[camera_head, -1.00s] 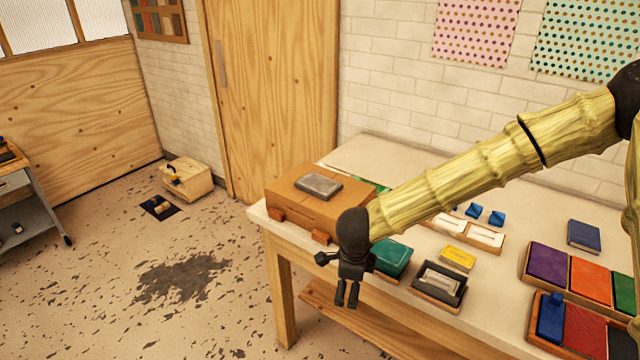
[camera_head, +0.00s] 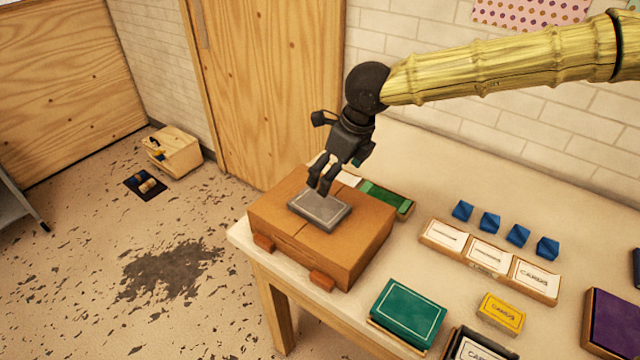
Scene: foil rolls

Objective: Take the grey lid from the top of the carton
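The grey lid (camera_head: 322,212) lies flat on top of the brown carton (camera_head: 362,245), which stands at the left end of the table. My gripper (camera_head: 320,188) points down over the far edge of the lid. Its two dark fingers show a narrow gap between them. The fingertips overlap the lid's far edge in the picture; I cannot tell whether they touch it. The lid appears to rest on the carton.
A green box (camera_head: 384,198) sits behind the carton on the table (camera_head: 425,165). A teal box (camera_head: 408,312), a yellow box (camera_head: 501,312) and a tray of white cards (camera_head: 488,257) with blue blocks behind it (camera_head: 489,222) lie to the right. A wooden box (camera_head: 172,152) stands on the floor.

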